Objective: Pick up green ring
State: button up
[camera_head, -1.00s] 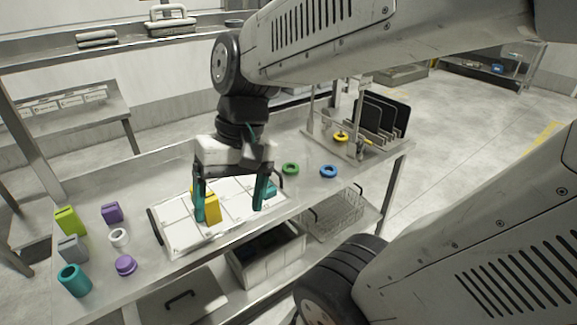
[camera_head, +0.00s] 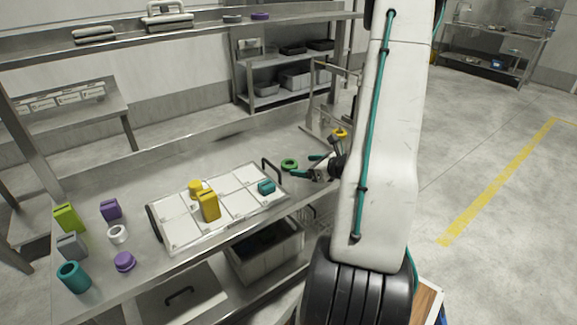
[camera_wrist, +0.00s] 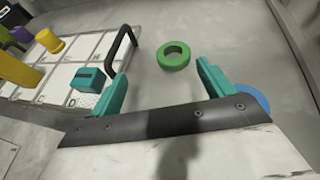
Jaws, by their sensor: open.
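The green ring (camera_head: 290,164) lies flat on the metal table, just right of the white tray's far handle. In the wrist view the green ring (camera_wrist: 173,56) lies beyond my fingertips, between their lines and a little right of centre. My gripper (camera_head: 310,165) is open and empty, with its teal fingers close to the ring on its right side. In the wrist view my gripper (camera_wrist: 160,75) shows both teal fingers spread apart, not touching the ring.
The white compartment tray (camera_head: 235,197) holds yellow pieces and a teal block (camera_head: 266,187). Its black handle (camera_wrist: 121,45) stands up near my left finger. A blue ring (camera_wrist: 252,98) lies beside my right finger. A yellow ring (camera_head: 340,133) is farther back.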

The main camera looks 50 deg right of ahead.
aim_at(295, 166)
jog(key=shift+s+d+f+m, duration=0.25)
jog(key=shift+d+f+m, duration=0.15)
jog(key=shift+d+f, duration=0.1)
jog(key=shift+w+d+f, duration=0.1)
jog(key=shift+w+f, duration=0.15)
jog(key=x, duration=0.4)
jog(key=d+x, duration=0.1)
jog(key=x, duration=0.2)
jog(key=shift+s, duration=0.1)
jog(key=c, duration=1.1)
